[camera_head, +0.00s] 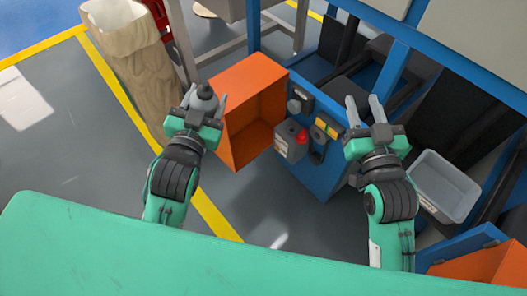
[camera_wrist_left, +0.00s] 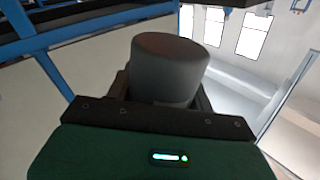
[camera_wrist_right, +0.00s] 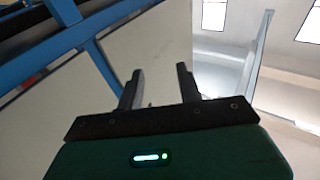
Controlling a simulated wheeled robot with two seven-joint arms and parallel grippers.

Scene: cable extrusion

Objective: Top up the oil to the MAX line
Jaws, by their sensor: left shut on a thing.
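In the left wrist view the can shows as a dark grey cylinder (camera_wrist_left: 168,68) between the fingers. My right gripper (camera_head: 365,108) is open and empty, in front of the blue machine. In the right wrist view its two fingers (camera_wrist_right: 160,88) stand apart. A small grey box (camera_head: 291,147) with a red part (camera_head: 302,137) is on the blue machine (camera_head: 323,181). No MAX line or oil level can be made out.
An open orange box (camera_head: 246,82) stands between the left gripper and the machine. A light grey bin (camera_head: 443,187) is at the right. A tall beige sack-like container (camera_head: 134,75) stands at the left.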

